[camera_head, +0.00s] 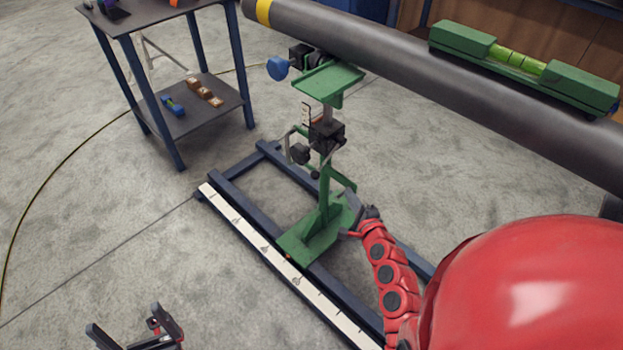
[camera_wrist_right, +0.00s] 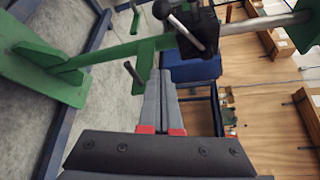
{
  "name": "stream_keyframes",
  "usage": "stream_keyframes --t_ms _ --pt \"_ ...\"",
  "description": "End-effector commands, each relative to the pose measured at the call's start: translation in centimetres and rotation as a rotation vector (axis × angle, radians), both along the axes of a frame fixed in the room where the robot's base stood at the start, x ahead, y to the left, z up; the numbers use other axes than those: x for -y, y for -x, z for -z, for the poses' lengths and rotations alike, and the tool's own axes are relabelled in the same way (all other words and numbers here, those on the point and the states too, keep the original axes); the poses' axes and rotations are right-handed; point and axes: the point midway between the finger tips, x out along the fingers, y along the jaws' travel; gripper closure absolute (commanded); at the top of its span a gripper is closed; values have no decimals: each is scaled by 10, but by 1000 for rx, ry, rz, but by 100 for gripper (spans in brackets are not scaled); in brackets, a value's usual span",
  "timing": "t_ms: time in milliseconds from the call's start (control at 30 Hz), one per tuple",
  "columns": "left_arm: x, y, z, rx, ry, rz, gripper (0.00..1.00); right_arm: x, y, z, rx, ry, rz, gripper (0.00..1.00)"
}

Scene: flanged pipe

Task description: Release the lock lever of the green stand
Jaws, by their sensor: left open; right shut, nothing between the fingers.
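The green stand (camera_head: 322,215) stands upright on a blue floor frame, its cradle under the pipe. A black clamp block (camera_head: 326,134) sits on its post. What looks like the lock lever, a thin rod with a dark ball (camera_head: 315,174), hangs at the block. In the right wrist view the ball-ended lever (camera_wrist_right: 180,28) shows above my fingers, apart from them. My right gripper (camera_wrist_right: 163,78) is shut and empty beside the green stand (camera_wrist_right: 105,52). In the head view the red right arm reaches in near the stand's base. My left gripper (camera_head: 137,330) is open and empty, low at left.
A dark pipe (camera_head: 420,65) with a yellow band crosses above the stand and carries a green level (camera_head: 520,62). A blue knob (camera_head: 278,68) juts out near the cradle. The blue frame (camera_head: 240,170) has a white ruler strip (camera_head: 270,250). A shelf table (camera_head: 200,105) stands at left.

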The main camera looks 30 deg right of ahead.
Motion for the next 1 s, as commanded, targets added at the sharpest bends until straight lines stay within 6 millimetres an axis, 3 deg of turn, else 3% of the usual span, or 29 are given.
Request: stream_keyframes --t_ms 533,667,1000 --pt "0 0 4 0 0 0 0 -3 -7 6 -6 -30 -17 100" --pt "0 0 6 1 0 0 0 -1 -26 9 -5 -29 -17 100" --pt "0 0 24 0 0 0 0 8 -96 26 -7 -28 -17 100"
